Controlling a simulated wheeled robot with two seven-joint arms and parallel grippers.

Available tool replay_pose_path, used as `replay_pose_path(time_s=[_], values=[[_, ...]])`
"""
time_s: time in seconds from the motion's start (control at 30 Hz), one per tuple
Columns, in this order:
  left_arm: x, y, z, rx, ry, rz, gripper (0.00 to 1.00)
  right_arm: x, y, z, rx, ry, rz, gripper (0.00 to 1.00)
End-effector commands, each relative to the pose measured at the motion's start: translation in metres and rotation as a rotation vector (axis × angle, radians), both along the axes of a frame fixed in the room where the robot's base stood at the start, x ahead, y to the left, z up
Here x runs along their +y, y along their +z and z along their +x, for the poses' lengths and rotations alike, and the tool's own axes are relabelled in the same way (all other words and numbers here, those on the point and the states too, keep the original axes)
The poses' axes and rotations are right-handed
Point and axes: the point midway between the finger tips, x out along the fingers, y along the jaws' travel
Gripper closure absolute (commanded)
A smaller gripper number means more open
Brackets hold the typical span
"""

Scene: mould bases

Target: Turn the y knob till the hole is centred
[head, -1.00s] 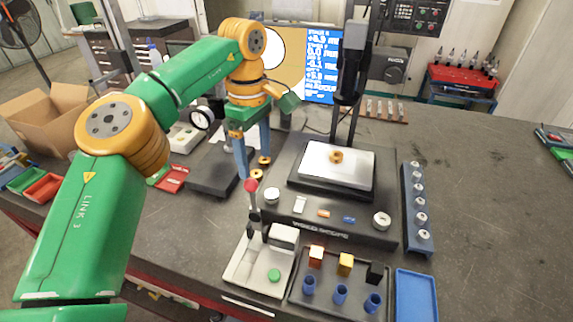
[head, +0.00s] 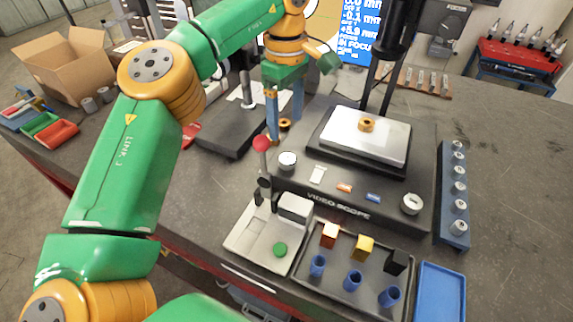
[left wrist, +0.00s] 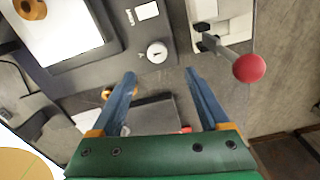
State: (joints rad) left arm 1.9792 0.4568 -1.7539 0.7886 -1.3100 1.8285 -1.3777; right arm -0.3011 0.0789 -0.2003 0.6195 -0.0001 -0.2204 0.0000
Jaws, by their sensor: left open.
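The video scope stands in the middle of the head view. A brass part with a hole (head: 367,124) sits on its bright stage plate (head: 340,143). A round silver knob (head: 287,160) is at the scope's left front corner, and it shows in the left wrist view (left wrist: 157,52); its letter is too small to read surely. A second silver knob (head: 411,203) is at the right front corner. My left gripper (head: 285,130) is open and empty, pointing down near the left knob. In the left wrist view its fingertips (left wrist: 160,74) are apart, with the knob beyond the gap. My right gripper is not in view.
A red-balled lever (head: 262,144) of a grey fixture stands close to my left fingers. A brass ring (head: 285,124) is partly behind the fingers. A tray (head: 335,285) of blocks and blue cups lies in front. The screen (head: 362,30) is partly cut off.

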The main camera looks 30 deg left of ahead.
Motion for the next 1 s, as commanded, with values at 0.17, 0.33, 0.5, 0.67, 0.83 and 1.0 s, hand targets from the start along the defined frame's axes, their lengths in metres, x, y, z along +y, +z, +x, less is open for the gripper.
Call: replay_pose_path(time_s=[0.17,0.33,0.5,0.67,0.83,1.0], values=[[0.0,-0.038,0.0,0.0,0.0,0.0,0.21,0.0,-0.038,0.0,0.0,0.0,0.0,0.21],[0.001,-0.055,0.0,0.003,-0.002,0.0,0.21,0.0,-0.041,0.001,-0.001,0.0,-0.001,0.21],[0.0,-0.087,-0.001,0.004,-0.002,0.0,0.21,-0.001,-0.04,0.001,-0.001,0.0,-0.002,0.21],[0.0,-0.104,0.0,0.002,0.0,0.0,0.21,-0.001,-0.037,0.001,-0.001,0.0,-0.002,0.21],[0.0,-0.107,0.0,0.0,0.0,-0.001,0.21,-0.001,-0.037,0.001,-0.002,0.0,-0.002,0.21],[0.0,-0.106,0.0,0.0,0.0,-0.001,0.48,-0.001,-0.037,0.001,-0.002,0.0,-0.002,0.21]])
